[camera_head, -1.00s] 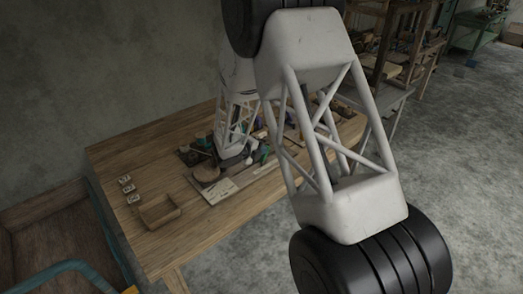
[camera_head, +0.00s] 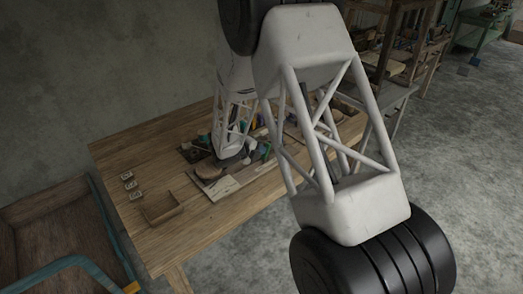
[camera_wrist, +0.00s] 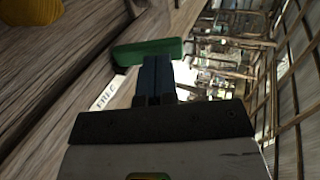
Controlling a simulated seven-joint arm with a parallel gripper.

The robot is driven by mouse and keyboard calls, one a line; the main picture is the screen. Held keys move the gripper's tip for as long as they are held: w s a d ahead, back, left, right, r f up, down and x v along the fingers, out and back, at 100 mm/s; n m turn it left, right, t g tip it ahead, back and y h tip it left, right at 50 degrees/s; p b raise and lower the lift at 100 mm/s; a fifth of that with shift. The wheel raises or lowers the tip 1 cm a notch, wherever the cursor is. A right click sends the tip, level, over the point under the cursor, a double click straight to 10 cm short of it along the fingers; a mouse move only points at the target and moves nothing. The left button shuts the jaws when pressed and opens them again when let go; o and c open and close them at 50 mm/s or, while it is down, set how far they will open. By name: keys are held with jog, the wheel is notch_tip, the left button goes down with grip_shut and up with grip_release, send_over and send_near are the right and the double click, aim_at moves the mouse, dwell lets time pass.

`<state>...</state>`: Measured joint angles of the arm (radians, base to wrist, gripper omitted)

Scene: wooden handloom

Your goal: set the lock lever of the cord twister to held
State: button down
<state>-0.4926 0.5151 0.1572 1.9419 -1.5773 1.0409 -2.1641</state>
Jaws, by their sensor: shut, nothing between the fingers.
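In the wrist view, my gripper (camera_wrist: 156,62) has its two dark fingers together, with nothing between them. A green bar-shaped handle (camera_wrist: 148,48), which looks like the lock lever, lies across the view just beyond the fingertips. I cannot tell whether the fingertips touch it. A pale label (camera_wrist: 105,97) on the wood at left seems to read FREE. A label for held is not visible. In the head view, my arm hides the gripper's fingers, and a small green piece (camera_head: 266,151) shows beside it on the bench.
The wooden bench (camera_head: 135,235) carries an open wooden box (camera_head: 161,207), several small labelled blocks (camera_head: 128,186) and a round brown piece (camera_head: 209,171). A yellow object (camera_wrist: 28,12) is at the wrist view's top left. The bench's front left is mostly clear.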

jog(key=v, duration=1.3)
jog(key=shift+s+f, duration=0.25)
jog(key=shift+a, duration=0.15)
jog(key=s+d+r+m+g+y, duration=0.1)
jog(key=s+d+r+m+g, duration=0.1)
jog(key=s+d+r+m, duration=0.45)
jog(key=s+d+r+m+g, duration=0.2)
jog(key=s+d+r+m, duration=0.25)
jog(key=d+m, duration=0.45)
jog(key=s+d+r+m+g+y, duration=0.1)
jog(key=s+d+r+m+g, duration=0.2)
jog(key=s+d+r+m, duration=0.5)
jog(key=s+d+r+m+y, duration=0.1)
jog(key=s+d+m+y, duration=0.2)
jog(key=s+m, duration=0.8)
jog(key=s+d+r+m+y, duration=0.2)
jog(key=s+d+m+y, duration=0.2)
jog(key=s+d+m, duration=0.3)
jog(key=s+m, duration=0.3)
jog(key=s, duration=0.1)
jog(key=shift+d+r+m+t, duration=0.3)
jog(key=shift+m, duration=0.05)
